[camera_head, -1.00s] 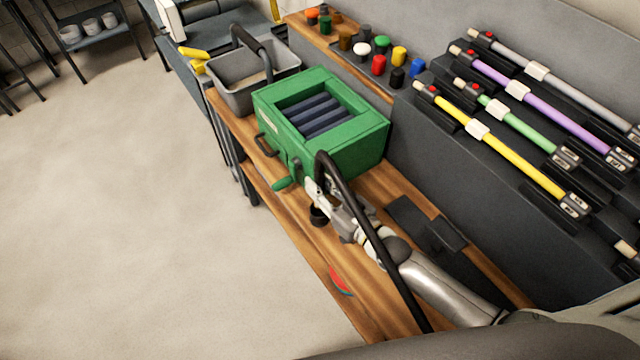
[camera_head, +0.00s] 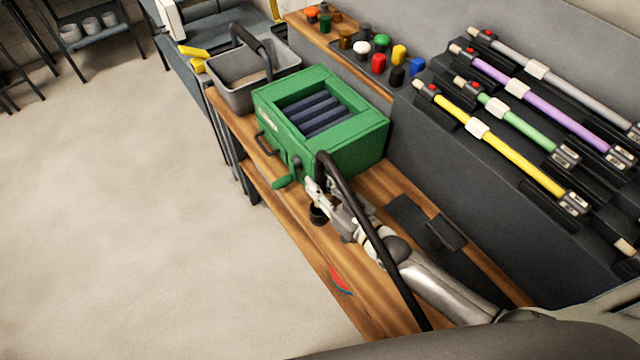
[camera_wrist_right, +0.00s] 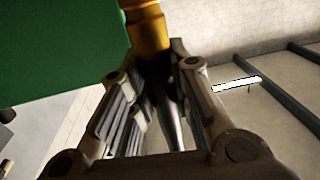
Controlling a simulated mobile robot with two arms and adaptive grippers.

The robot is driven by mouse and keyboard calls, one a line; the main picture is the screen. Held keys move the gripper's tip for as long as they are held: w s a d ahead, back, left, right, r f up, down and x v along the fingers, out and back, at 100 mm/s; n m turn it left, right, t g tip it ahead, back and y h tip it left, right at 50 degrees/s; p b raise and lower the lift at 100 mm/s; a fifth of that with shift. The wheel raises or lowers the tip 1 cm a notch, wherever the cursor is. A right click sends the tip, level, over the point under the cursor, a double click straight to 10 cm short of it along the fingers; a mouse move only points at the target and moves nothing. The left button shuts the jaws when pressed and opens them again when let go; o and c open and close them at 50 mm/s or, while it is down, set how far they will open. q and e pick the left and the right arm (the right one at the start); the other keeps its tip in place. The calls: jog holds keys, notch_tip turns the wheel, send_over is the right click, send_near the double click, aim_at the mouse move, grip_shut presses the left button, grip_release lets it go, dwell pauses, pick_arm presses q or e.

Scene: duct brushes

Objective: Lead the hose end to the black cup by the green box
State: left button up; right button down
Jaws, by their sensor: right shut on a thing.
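The green box (camera_head: 365,143) stands on the wooden bench, with dark ribs in its open top. The black cup (camera_head: 318,215) is at the box's near side, just below my right gripper (camera_head: 311,188) in the head view. The black hose (camera_head: 372,232) runs up along my right arm, bends over beside the box and comes down at the gripper. My right gripper is shut on the dark hose end, which shows between its fingers in the right wrist view (camera_wrist_right: 163,92). A brass-coloured fitting (camera_wrist_right: 147,32) shows beyond the fingers. I cannot tell whether hose and cup touch. My left gripper is out of view.
A grey bin (camera_head: 233,95) stands behind the box. A red and blue piece (camera_head: 340,281) lies on the bench (camera_head: 312,245). Coloured rods (camera_head: 520,155) rest on a rack at right.

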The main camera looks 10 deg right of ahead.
jog(key=shift+f+b, duration=2.35)
jog(key=shift+f, duration=0.4)
jog(key=c, duration=1.3)
grip_release()
jog(key=shift+o, duration=0.2)
